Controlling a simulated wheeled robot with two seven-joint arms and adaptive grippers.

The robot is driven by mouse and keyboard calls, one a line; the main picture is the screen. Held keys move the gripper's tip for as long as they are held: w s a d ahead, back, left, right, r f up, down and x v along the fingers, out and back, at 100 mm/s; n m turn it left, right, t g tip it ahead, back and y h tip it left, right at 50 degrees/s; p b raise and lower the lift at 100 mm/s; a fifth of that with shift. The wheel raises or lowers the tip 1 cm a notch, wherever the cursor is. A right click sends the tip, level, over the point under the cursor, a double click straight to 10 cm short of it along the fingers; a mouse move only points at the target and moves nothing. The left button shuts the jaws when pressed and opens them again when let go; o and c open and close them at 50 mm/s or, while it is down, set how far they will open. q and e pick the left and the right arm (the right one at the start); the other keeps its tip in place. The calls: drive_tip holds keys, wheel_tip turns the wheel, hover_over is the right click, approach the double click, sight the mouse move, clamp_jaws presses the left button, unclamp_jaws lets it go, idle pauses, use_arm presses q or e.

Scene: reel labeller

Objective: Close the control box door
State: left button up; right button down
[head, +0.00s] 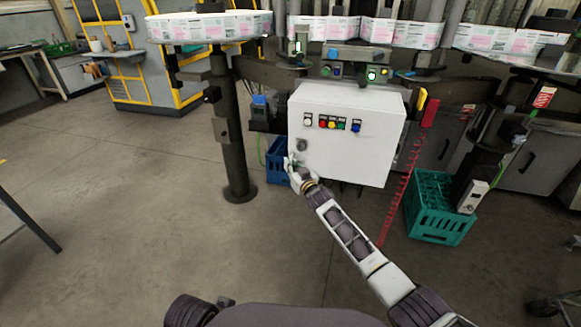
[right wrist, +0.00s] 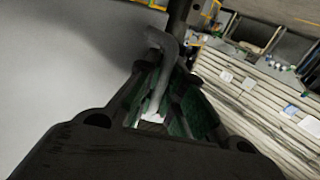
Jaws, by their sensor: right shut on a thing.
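The white control box (head: 348,140) hangs below the machine's rail in the head view. Its front door carries a row of coloured buttons and, at the lower left, a dark handle (head: 301,145). The door looks flush with the box or nearly so; I cannot tell if a gap remains. My right gripper (head: 293,165) is at the door's lower left, just below the handle. In the right wrist view its fingers (right wrist: 160,105) are shut on a grey bent handle-like piece (right wrist: 163,42), with the pale door surface (right wrist: 45,60) to the left. My left gripper is not in view.
A blue crate (head: 275,160) stands behind the box's left side, near a dark post (head: 231,140). A teal crate (head: 437,205) and a red coiled cable (head: 402,190) are at the right.

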drive_tip(key=shift+w+d+r, duration=0.1)
drive_tip(key=shift+w+d, duration=0.05)
drive_tip(key=shift+d, duration=0.1)
drive_tip(key=c, duration=1.5)
unclamp_jaws()
drive_tip(key=shift+w, duration=0.1)
drive_tip(key=shift+s, duration=0.2)
drive_tip(key=shift+s, duration=0.1)
drive_tip(key=shift+v, duration=5.75)
drive_tip(key=shift+d, duration=0.1)
